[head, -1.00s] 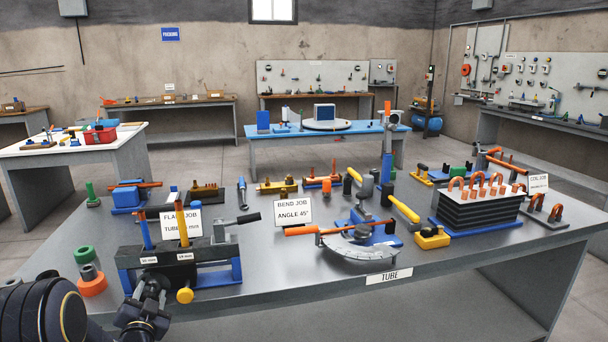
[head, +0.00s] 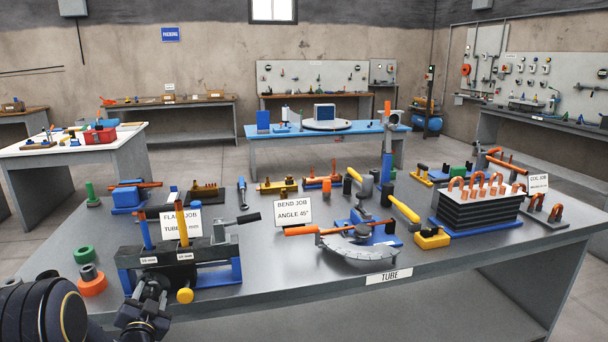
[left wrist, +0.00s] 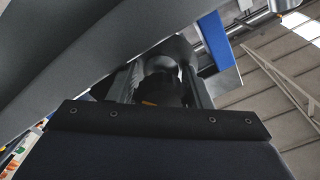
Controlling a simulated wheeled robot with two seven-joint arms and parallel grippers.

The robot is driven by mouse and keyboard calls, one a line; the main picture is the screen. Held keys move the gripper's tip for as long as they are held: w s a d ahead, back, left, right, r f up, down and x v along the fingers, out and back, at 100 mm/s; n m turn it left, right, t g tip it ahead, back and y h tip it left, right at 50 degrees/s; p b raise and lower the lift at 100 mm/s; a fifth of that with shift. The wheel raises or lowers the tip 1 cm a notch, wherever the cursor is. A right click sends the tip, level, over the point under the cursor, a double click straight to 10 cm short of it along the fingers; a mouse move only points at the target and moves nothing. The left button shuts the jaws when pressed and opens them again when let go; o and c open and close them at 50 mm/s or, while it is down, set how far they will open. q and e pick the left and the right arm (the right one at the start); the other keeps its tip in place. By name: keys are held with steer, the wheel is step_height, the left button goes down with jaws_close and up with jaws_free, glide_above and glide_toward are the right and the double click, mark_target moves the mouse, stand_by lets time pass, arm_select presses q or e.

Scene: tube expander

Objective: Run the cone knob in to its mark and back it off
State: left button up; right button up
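The tube tool is a dark block (head: 185,267) on a blue base at the front left of the grey bench in the head view. A blue lever (head: 145,229) and a yellow lever (head: 182,223) stand up from it, and a grey arm with a black handle (head: 236,219) is at its right. A round yellow knob (head: 185,295) sticks out at its front; I cannot tell whether this is the cone knob. My left gripper (head: 147,288) is just left of the yellow knob, at the block's front. Its fingers look apart; a dark round part (left wrist: 160,88) shows between them in the left wrist view. My right gripper is not in view.
Orange and green rings (head: 92,283) stand left of the block, close to my left arm. The bench front near the TUBE label (head: 389,277) is clear.

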arm_select(q)
steer(key=o, duration=0.3)
steer(key=shift+s+d+f, duration=0.1)
steer(key=shift+s, duration=0.05)
steer(key=shift+s+d, duration=0.1)
steer(key=shift+s, duration=0.2)
steer(key=b+v, duration=0.1)
steer(key=v, duration=0.2)
steer(key=b+v, duration=0.1)
steer(key=v, duration=0.2)
steer(key=shift+r, duration=0.2)
